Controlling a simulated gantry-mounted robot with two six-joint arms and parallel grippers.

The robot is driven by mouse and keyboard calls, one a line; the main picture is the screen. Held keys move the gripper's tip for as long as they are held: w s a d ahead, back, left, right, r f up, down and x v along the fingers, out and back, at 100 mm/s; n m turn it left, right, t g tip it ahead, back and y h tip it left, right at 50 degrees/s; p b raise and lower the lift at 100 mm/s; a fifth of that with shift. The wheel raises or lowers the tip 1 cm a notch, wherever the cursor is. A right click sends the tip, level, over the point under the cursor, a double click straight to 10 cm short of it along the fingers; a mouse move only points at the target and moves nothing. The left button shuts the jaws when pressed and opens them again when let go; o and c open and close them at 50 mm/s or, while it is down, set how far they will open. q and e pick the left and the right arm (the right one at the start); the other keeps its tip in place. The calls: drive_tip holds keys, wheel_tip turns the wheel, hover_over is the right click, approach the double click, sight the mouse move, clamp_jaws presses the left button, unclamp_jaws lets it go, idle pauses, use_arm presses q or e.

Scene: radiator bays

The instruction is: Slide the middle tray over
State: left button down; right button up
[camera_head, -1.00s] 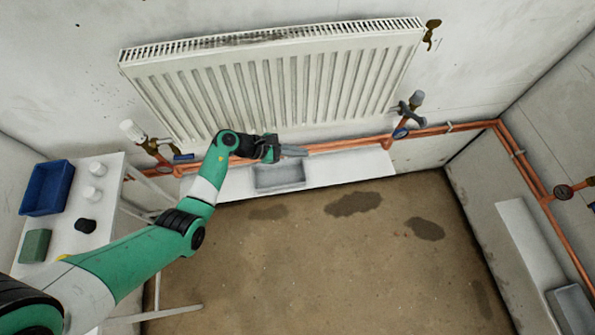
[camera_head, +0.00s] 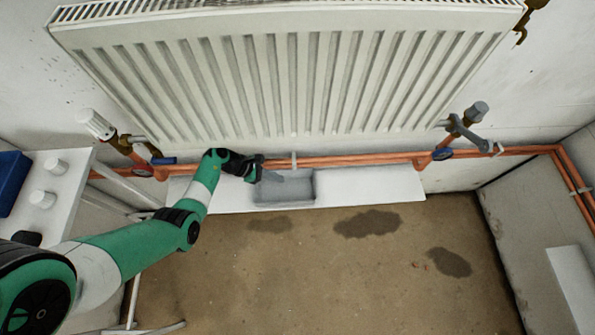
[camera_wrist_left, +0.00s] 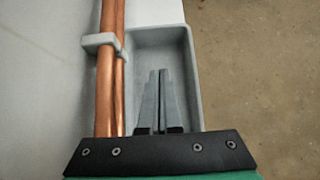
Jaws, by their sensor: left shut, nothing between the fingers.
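The grey middle tray (camera_head: 299,189) sits on a white ledge below the radiator, close to the copper pipes. It fills the middle of the left wrist view (camera_wrist_left: 152,48). My left gripper (camera_head: 279,177) reaches in from the left, with its fingers over the left and back part of the tray. In the left wrist view the shut, empty fingers (camera_wrist_left: 158,76) point along the tray, inside its outline. I cannot tell whether they touch its floor or walls. My right gripper is not in view.
Copper pipes (camera_head: 350,160) run along the wall behind the tray, with a bracket (camera_wrist_left: 102,42) beside it. The white radiator (camera_head: 290,85) hangs above. The white ledge (camera_head: 375,187) is clear to the tray's right. A bench (camera_head: 60,205) with white pots stands at the left.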

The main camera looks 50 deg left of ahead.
sight(315, 184)
use_arm(q)
drive_tip(key=b+x, duration=0.2)
drive_tip(key=x, duration=0.1)
drive_tip(key=b+x, duration=0.3)
drive_tip(key=x, duration=0.1)
drive_tip(key=b+x, duration=0.2)
drive_tip(key=x, duration=0.1)
drive_tip(key=shift+w+a+f, duration=0.15)
drive_tip(key=shift+w+f, duration=0.05)
drive_tip(key=shift+w, duration=0.1)
drive_tip(key=shift+w+d+r+b, duration=0.3)
drive_tip(key=shift+w+d, duration=0.15)
drive_tip(key=shift+w, duration=0.3)
drive_tip(key=shift+w+d+r+b, duration=0.25)
drive_tip(key=shift+w+d, duration=0.25)
drive_tip(key=shift+w, duration=0.25)
drive_tip(key=shift+s+a, duration=0.1)
